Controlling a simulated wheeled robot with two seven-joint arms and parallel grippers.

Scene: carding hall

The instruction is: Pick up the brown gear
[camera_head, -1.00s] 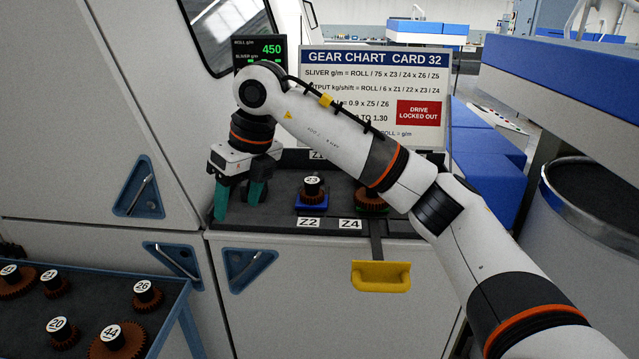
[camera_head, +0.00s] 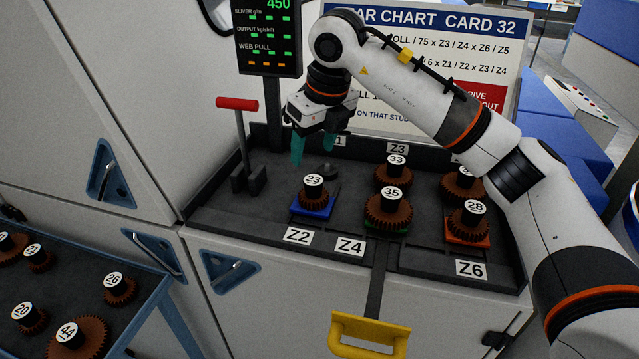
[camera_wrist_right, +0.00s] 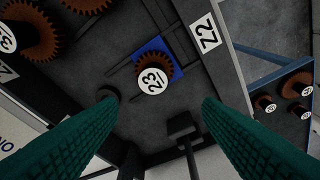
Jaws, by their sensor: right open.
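Several brown gears are in view, each with a dark hub and a white number. Gear 23 (camera_head: 313,193) sits on a blue base in the black tray; it also shows in the wrist view (camera_wrist_right: 152,78). Gear 33 (camera_head: 394,174), gear 35 (camera_head: 388,212) and gear 28 (camera_head: 467,221) stand to its right. More gears, such as 26 (camera_head: 119,290) and 44 (camera_head: 80,338), lie on the blue side table. My right gripper (camera_head: 313,150) is open and empty, above the tray behind gear 23, near a bare dark stud (camera_head: 325,170). My left gripper is not in view.
A red-handled lever (camera_head: 240,140) stands at the tray's left end. A display (camera_head: 267,38) and a gear chart card (camera_head: 440,45) rise behind the tray. A yellow handle (camera_head: 368,335) hangs in front.

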